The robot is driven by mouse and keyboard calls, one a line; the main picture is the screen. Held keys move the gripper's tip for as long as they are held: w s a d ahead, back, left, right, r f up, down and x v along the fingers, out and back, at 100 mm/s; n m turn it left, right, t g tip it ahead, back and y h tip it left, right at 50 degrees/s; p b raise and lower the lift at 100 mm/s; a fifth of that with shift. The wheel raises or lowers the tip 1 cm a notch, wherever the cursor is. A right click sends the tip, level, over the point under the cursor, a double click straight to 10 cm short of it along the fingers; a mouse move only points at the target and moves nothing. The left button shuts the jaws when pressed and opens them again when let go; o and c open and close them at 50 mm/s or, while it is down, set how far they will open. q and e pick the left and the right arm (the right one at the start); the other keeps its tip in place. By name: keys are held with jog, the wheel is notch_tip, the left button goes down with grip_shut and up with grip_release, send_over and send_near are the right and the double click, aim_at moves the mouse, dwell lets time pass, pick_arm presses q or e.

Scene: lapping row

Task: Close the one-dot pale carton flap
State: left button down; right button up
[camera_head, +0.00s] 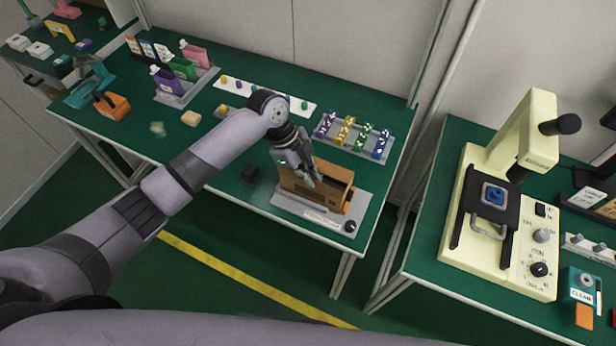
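My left gripper (308,178) reaches down over a brown, open-topped box (318,194) on the middle green table. Its fingers are at the box's left rim and partly hide it; I cannot tell whether they touch it or how far apart they are. The box has a dark inside and an orange part at its right end. It sits on a grey plate (362,207) with a label and a black knob. No pale carton with a single dot can be made out; any such mark is too small or hidden. My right gripper is not in view.
A small tan block (191,118) lies farther left.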

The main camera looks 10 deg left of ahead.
pick_arm(q)
jog(key=shift+w+d+f+g+b, duration=0.15)
jog(key=shift+w+g+b, duration=0.25)
jog(key=shift+g, duration=0.3)
jog(key=shift+w+d+f+n+g+y+b, duration=0.15)
jog(key=shift+n+g+y+b, duration=0.2)
jog(key=shift+g+b, duration=0.4)
jog(key=shift+w+g+y+b, duration=0.25)
jog(key=shift+g+b, duration=0.3)
jog(key=shift+b, duration=0.6)
jog(key=shift+g+b, duration=0.4)
jog(key=c, duration=2.4)
grip_release()
jog(key=c, duration=1.9)
grip_release()
